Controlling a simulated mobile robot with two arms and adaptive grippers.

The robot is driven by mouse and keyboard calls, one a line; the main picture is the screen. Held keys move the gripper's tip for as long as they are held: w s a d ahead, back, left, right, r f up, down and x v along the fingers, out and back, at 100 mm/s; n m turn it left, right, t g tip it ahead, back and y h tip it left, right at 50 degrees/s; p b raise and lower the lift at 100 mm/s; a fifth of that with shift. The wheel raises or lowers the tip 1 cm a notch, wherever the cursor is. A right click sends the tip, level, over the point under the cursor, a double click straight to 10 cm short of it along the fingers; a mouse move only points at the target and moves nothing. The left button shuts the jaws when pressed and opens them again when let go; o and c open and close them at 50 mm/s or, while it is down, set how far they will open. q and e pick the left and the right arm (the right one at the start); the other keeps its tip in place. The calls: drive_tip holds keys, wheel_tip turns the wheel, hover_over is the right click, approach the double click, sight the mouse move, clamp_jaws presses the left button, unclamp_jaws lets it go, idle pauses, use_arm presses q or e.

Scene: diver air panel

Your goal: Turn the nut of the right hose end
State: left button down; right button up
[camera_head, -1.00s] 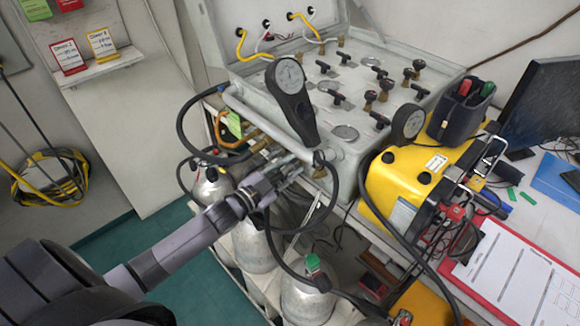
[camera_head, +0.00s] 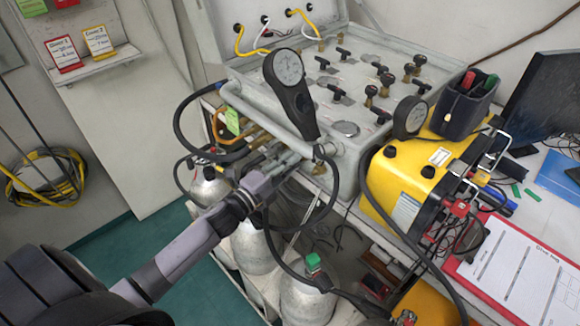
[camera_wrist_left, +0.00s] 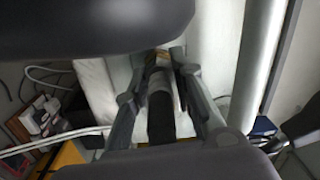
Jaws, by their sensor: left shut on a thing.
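The grey air panel (camera_head: 350,128) stands open on the bench, with valves and gauges on top. My left gripper (camera_head: 285,160) is at its front face, under the large black gauge (camera_head: 290,85). In the left wrist view my left gripper (camera_wrist_left: 160,88) is shut on a hose end (camera_wrist_left: 162,118). In the head view the fingers mostly hide the nut. My right gripper is not in view.
Gas cylinders (camera_head: 305,298) stand below the panel, with black hoses looping near my left wrist. A yellow case (camera_head: 408,175), a clipboard (camera_head: 520,270) and a monitor (camera_head: 545,95) are on the bench to the right. The green floor is open at the left.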

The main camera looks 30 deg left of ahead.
use_arm(q)
drive_tip(key=shift+f+m, duration=0.2)
drive_tip(key=shift+m, duration=0.5)
drive_tip(key=c, duration=1.8)
unclamp_jaws()
drive_tip(key=o, duration=0.4)
drive_tip(key=shift+s+a+r, duration=0.15)
drive_tip(key=shift+s, duration=0.1)
drive_tip(key=shift+o, duration=0.2)
drive_tip(key=shift+w, duration=0.1)
drive_tip(key=v, duration=1.2)
